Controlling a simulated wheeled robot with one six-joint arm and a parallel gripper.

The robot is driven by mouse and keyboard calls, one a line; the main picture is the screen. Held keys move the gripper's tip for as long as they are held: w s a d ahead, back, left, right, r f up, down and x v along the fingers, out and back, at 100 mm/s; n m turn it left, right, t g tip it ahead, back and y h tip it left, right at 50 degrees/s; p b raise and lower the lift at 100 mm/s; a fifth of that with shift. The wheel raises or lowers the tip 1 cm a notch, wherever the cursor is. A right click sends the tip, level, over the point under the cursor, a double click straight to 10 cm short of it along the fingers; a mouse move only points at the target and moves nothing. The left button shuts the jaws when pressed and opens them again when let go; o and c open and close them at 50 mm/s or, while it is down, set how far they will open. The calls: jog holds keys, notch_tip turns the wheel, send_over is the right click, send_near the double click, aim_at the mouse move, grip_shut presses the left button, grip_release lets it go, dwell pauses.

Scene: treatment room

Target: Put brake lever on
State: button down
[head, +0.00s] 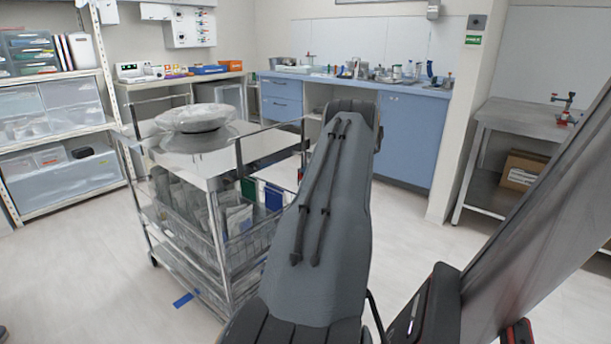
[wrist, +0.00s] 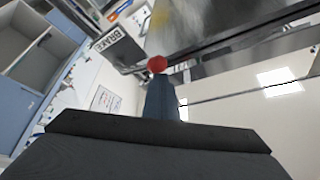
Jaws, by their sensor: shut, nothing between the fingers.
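The brake lever's red knob (wrist: 157,64) shows near the middle of the wrist view, in front of a grey metal surface. A black and white sign reading BRAKE (wrist: 119,47) is to its left. My gripper (wrist: 161,84) is shut and empty. Its narrow slate-blue fingers rise from the dark bar at the bottom and end just below the knob in the picture. I cannot tell whether they touch it. The lever's shaft is hidden or cannot be made out. In the head view my dark arm stretches away from me, and neither the gripper nor the lever can be made out.
A metal cart (head: 197,158) with a wrapped round item (head: 195,117) on top stands close left of my arm. Shelving (head: 62,134) is at the far left, a blue counter (head: 409,137) at the back, and a metal table (head: 512,119) at the right. Some floor is clear.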

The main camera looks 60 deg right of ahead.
jog(key=shift+a+f, duration=0.15)
jog(key=shift+f, duration=0.15)
jog(key=shift+r, duration=0.1)
notch_tip(320, 180, up, 4)
jog(key=r+p, duration=0.1)
jog(key=p, duration=0.2)
jog(key=s+a+f, duration=0.1)
jog(key=s+f, duration=0.4)
jog(key=s, duration=0.4)
jog(key=shift+a+f+b, duration=0.2)
jog(key=shift+a+b, duration=0.15)
jog(key=shift+b, duration=0.1)
jog(key=shift+s, duration=0.15)
